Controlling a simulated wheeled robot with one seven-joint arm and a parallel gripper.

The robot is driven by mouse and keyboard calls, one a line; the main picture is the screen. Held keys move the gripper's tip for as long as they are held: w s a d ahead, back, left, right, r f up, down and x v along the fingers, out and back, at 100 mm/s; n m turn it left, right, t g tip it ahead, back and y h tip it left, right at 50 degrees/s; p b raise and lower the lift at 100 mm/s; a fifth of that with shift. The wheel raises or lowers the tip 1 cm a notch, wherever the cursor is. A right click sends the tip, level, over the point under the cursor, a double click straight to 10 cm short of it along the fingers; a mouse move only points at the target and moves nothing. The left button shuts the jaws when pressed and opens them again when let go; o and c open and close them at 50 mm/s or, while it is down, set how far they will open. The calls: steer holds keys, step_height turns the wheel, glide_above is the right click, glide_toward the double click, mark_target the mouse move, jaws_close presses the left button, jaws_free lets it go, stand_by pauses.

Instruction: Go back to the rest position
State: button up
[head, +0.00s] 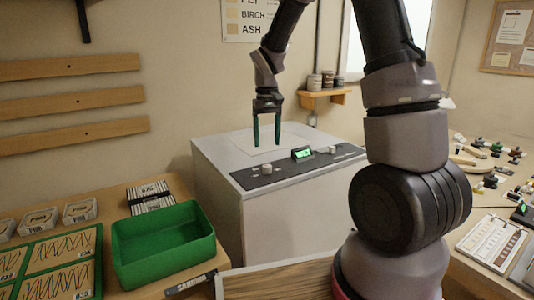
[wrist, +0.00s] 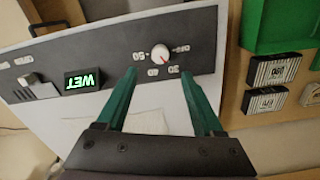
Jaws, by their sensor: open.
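My gripper (head: 266,130) has green fingers and is open and empty. In the head view it hangs pointing down above the white machine (head: 215,175) with a dark control panel (head: 285,172). The wrist view shows my gripper (wrist: 155,95) with its fingers apart, and a round white knob (wrist: 160,53) with a red mark beyond the fingertips. A lit green display (wrist: 82,80) on the panel reads "WET". A pale sheet (wrist: 148,122) shows between the fingers on the machine's top. I cannot tell the exact gap between fingertips and panel.
A green bin (head: 165,245) stands on the wooden bench at the left, near black-and-white striped blocks (head: 150,197). A small shelf with jars (head: 322,85) is on the back wall. A bench (head: 490,215) with many small parts is at the right.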

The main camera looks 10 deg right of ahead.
steer(key=shift+r, duration=1.15)
steer(key=shift+r, duration=0.1)
steer(key=s+d+r+m+t+y, duration=0.1)
steer(key=s+d+r+m+t, duration=0.1)
steer(key=s+r, duration=0.6)
steer(key=s+d+r+m+t+y, duration=0.1)
steer(key=s+d+r+m+t, duration=0.1)
steer(key=s+r+t, duration=0.3)
steer(key=s+d+r, duration=0.1)
steer(key=s+r, duration=0.3)
steer(key=s, duration=0.5)
steer(key=shift+s+d+r+m, duration=0.15)
steer(key=shift+s+d+m, duration=0.15)
steer(key=shift+d+m, duration=0.1)
